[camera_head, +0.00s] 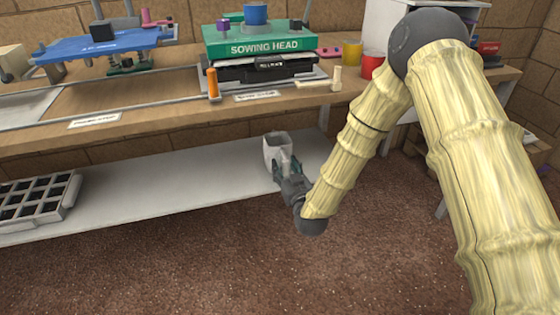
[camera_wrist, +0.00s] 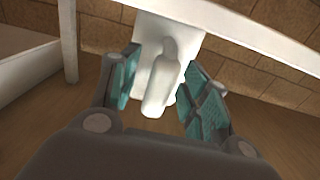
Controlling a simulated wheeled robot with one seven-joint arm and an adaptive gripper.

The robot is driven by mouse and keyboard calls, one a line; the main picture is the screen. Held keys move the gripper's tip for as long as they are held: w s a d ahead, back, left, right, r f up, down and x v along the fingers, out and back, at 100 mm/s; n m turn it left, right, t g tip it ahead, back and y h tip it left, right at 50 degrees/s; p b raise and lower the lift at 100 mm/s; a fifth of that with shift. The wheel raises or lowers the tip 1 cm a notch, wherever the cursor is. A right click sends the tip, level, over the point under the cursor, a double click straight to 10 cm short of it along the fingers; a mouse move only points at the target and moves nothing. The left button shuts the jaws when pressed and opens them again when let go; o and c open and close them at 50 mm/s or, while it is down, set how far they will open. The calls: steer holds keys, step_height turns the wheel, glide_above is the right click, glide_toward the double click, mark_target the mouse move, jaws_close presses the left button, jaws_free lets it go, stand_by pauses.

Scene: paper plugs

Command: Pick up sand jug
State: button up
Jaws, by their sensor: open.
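The sand jug (camera_head: 276,148) is a white, open-topped vessel on the right part of the low white shelf under the bench. Its handle side faces my gripper (camera_head: 285,168), which is at the jug's near side. In the wrist view the jug (camera_wrist: 173,38) is upper middle, with its pale handle (camera_wrist: 163,88) pointing towards me. My gripper (camera_wrist: 158,98) is open, with one teal-padded finger on each side of the handle. The left finger looks very close to the jug; I cannot tell whether it touches. The jug's contents cannot be made out.
The bench top (camera_head: 150,110) overhangs the shelf (camera_head: 180,185). A grey cell tray (camera_head: 38,198) lies at the shelf's left end. A green sowing head (camera_head: 262,44), an orange peg (camera_head: 213,83) and a red cup (camera_head: 371,67) are above. The brown floor in front is clear.

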steer(key=shift+w, duration=0.3)
steer(key=shift+c, duration=0.4)
jaws_close()
steer(key=shift+r, duration=0.2)
